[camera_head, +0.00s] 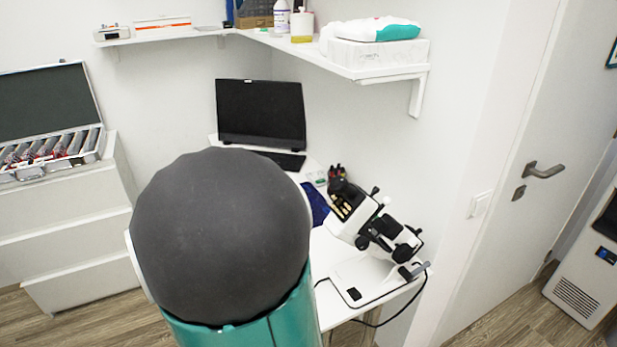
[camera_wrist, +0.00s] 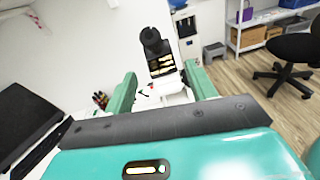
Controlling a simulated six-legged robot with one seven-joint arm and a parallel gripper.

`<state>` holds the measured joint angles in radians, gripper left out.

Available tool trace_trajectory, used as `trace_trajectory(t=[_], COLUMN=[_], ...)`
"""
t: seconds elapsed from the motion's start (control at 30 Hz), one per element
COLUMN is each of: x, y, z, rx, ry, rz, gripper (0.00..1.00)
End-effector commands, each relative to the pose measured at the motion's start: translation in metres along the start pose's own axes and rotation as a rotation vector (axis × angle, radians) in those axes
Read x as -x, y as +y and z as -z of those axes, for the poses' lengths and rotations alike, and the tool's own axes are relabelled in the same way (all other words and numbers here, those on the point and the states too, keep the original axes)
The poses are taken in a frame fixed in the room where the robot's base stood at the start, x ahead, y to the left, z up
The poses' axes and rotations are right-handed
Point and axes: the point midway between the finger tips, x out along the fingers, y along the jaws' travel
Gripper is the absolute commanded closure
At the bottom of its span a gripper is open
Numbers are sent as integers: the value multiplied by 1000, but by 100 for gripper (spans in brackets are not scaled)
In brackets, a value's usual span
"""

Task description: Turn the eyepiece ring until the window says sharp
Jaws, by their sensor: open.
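A white and black optical instrument (camera_head: 375,225) stands on the white desk, right of centre in the head view. Its dark tilted head (camera_head: 345,203) carries pale yellowish strips; no word on it can be read. In the wrist view the same head (camera_wrist: 162,65) shows beyond my fingers, with a round black part (camera_wrist: 150,36), seemingly the eyepiece ring, at its far end. My gripper (camera_wrist: 161,76) is open, its two green fingers apart with nothing held between them. The instrument appears farther off, not touched. My arm hides the gripper in the head view.
A wall shelf (camera_head: 395,72) with boxes hangs above. A black cable (camera_head: 385,318) hangs at the desk's front edge. A door stands right.

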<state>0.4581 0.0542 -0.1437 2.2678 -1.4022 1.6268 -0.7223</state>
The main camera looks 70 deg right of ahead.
Motion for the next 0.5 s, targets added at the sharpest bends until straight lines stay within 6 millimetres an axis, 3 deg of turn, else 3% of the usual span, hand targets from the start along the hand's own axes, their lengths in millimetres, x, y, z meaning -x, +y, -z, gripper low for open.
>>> trace_trajectory(t=[0.27,0.5], x=[-28,-74], y=[8,7], z=[-8,-11], rx=[53,52], ry=[-81,-79], rz=[1,2], gripper=[44,44])
